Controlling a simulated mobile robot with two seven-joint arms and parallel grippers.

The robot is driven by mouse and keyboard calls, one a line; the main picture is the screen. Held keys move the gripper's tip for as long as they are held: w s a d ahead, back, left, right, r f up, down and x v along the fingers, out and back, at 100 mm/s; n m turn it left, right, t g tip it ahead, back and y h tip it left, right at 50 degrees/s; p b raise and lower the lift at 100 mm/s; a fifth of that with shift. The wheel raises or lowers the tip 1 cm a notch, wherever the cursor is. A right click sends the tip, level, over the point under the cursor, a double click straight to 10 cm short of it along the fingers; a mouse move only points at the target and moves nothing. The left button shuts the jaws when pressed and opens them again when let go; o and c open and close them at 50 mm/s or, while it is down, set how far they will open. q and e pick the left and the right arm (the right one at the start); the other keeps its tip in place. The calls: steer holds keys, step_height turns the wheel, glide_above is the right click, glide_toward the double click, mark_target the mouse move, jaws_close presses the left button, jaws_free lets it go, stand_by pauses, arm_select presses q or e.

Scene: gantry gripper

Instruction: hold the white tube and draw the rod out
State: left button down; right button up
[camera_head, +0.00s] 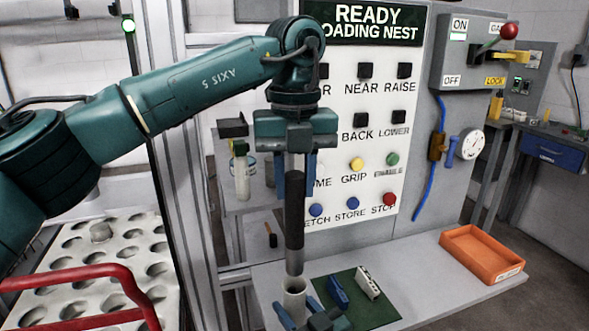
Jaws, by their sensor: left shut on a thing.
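The white tube (294,288) stands upright at the bottom of the view, directly under the rod. The rod's lower end is at the tube's mouth; I cannot tell whether its tip is inside. My right gripper (304,316) is low at the tube, with blue fingers beside it. Whether they touch the tube is unclear. The tube's base is hidden.
A green mat (375,312) holds a blue item (338,291) and a white block (367,282). An orange tray (482,253) stands on the right of the bench. The button panel (345,110) rises behind my left gripper. A red rail (75,277) and perforated rack (125,250) are at left.

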steer(key=o, duration=0.4)
